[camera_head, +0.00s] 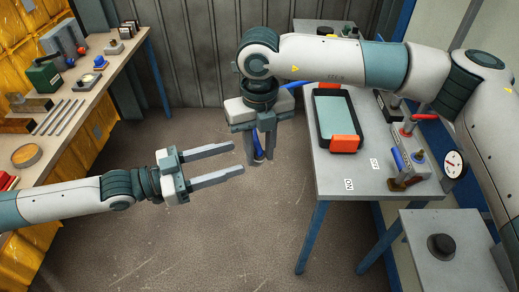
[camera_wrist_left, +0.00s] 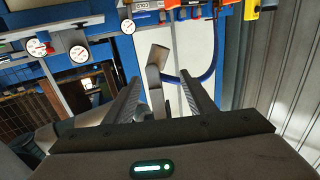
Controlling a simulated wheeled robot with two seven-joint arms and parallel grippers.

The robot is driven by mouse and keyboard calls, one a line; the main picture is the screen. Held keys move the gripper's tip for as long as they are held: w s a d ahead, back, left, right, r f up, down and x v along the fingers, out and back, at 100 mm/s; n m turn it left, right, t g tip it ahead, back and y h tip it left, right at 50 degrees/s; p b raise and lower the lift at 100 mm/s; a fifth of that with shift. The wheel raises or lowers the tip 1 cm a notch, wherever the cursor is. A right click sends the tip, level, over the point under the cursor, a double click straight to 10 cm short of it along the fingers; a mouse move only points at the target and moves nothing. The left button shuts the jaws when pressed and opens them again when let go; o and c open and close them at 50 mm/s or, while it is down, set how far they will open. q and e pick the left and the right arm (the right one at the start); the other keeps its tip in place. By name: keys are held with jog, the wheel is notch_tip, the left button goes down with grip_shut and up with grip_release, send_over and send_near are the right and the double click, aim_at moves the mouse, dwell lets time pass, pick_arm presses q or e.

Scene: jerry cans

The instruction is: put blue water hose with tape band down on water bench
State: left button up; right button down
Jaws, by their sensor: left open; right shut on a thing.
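My right gripper (camera_head: 260,150) hangs fingers down over the open floor, just left of the grey bench (camera_head: 333,190). It is shut on the blue water hose (camera_head: 257,154), which shows between its fingers and again behind the wrist (camera_head: 292,85). The hose's tape band cannot be made out. In the left wrist view a blue hose (camera_wrist_left: 206,72) curves beyond the fingers. My left gripper (camera_head: 236,158) is open and empty, its fingers pointing right, just below the right gripper in the picture. The grey bench, with a gauge and valves, looks like the water bench.
A tray (camera_head: 318,108) with orange ends lies on the grey bench. A red-and-blue-handled valve unit (camera_head: 410,160) and a gauge (camera_head: 454,164) stand at its right. The bench's near left part is clear. A wooden bench (camera_head: 60,130) with tools stands left.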

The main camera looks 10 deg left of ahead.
pick_arm(q)
jog(key=w+a+f+n+t+y, duration=0.2)
jog(key=w+a+f+y, duration=0.1)
jog(key=w+f, duration=0.55)
jog(key=w+a+f+n+t+y, duration=0.15)
jog(key=w+f, duration=0.35)
jog(key=f, duration=0.7)
jog(key=s+a+f+n+g+y, duration=0.1)
jog(key=s+a+f+n+y, duration=0.2)
jog(key=f, duration=0.9)
jog(key=s+a+f+y, duration=0.35)
jog(key=a+f, duration=0.25)
jog(key=f, duration=0.6)
jog(key=s+a+f+n+g+y, duration=0.3)
jog(key=s+f+g+y, duration=0.15)
jog(key=s+f, duration=1.6)
jog(key=s+d+f+g, duration=0.1)
jog(key=s+f, duration=0.2)
jog(key=s, duration=0.7)
jog(key=s+d+f+g, duration=0.1)
jog(key=s+f+g, duration=0.1)
jog(key=s, duration=0.8)
jog(key=s+d+f+g, duration=0.1)
jog(key=s+f+g, duration=0.1)
jog(key=s, duration=0.8)
jog(key=shift+d+f+n, duration=0.35)
jog(key=shift+d+f, duration=0.05)
jog(key=shift+f, duration=0.4)
